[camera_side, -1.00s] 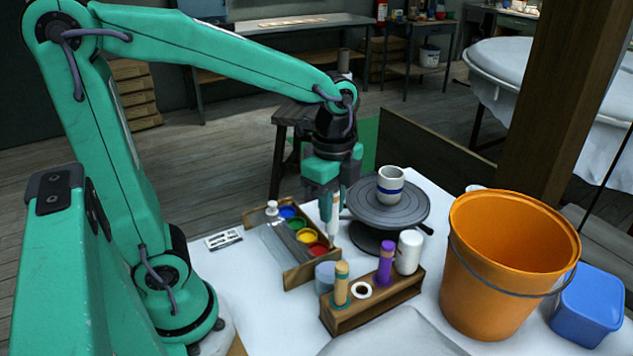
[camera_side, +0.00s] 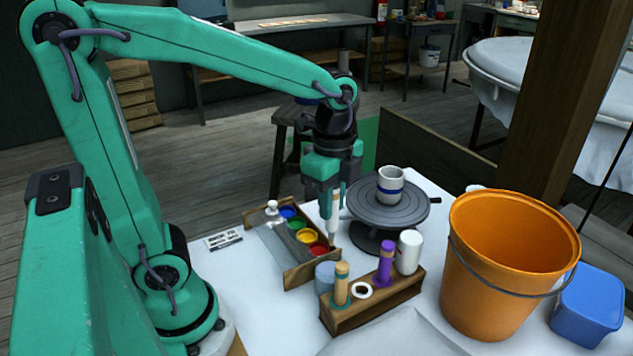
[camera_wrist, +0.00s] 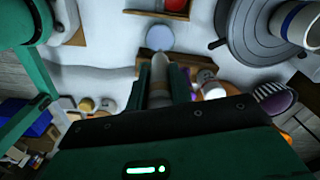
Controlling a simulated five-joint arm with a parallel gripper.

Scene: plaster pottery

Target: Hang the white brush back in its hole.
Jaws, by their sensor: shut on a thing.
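My gripper (camera_side: 333,194) is shut on the white brush (camera_side: 334,228) and holds it upright, tip down. The brush is between the colour tray and the turntable, behind the wooden rack (camera_side: 345,322). In the wrist view the white brush (camera_wrist: 160,72) shows between the two fingers of my gripper (camera_wrist: 158,80). The rack has a white-ringed hole (camera_side: 362,290), empty, between a teal-banded brush (camera_side: 341,284) and a purple brush (camera_side: 385,262). A white cylinder (camera_side: 408,252) stands at the rack's right end. The held brush is apart from the rack.
A tray (camera_side: 298,277) with several colour pots lies left of the brush. A pale blue cylinder (camera_side: 325,277) stands by the rack. The turntable (camera_side: 405,210) carries a white cup (camera_side: 390,185) with a blue band. An orange bucket (camera_side: 500,275) stands right of the rack.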

